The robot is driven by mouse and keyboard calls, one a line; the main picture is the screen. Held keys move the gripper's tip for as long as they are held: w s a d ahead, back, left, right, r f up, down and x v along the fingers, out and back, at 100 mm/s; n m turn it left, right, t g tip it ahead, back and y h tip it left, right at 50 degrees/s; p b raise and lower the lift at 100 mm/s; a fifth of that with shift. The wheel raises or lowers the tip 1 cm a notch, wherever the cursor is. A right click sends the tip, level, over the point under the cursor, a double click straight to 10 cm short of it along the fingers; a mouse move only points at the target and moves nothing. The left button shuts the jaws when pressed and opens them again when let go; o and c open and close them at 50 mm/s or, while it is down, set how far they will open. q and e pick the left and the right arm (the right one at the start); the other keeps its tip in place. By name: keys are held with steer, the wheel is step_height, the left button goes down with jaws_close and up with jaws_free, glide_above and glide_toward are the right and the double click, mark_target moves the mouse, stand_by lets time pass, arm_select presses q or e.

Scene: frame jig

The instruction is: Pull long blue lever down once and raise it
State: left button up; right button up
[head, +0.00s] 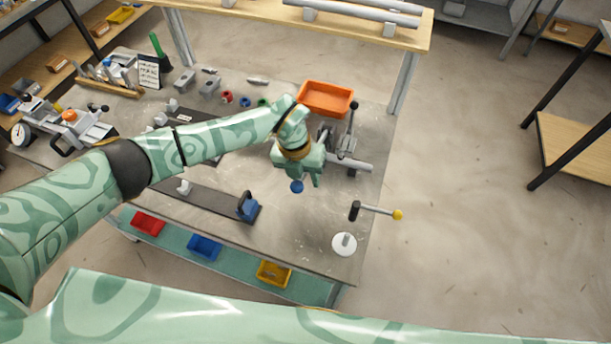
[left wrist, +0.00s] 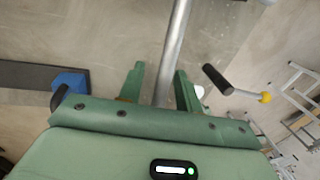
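The long lever shows as a blue ball knob (head: 297,187) just below my left gripper (head: 300,177) in the head view. In the left wrist view its bare metal rod (left wrist: 178,45) runs from the top edge down between the fingers of my left gripper (left wrist: 160,84). The fingers are apart, with a visible gap on the left of the rod, which lies closer to the right finger. The knob is hidden in the left wrist view, and the lever's base is mostly hidden behind my gripper in the head view. My right gripper is not in view.
A black handle with a yellow ball (head: 397,214) and a white disc (head: 344,244) are at the bench's right front. A blue block (head: 248,207) sits on a dark rail to the left. A metal clamp (head: 347,150) and an orange tray (head: 326,98) stand behind my gripper.

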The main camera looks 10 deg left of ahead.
arm_select(q)
jaws_close()
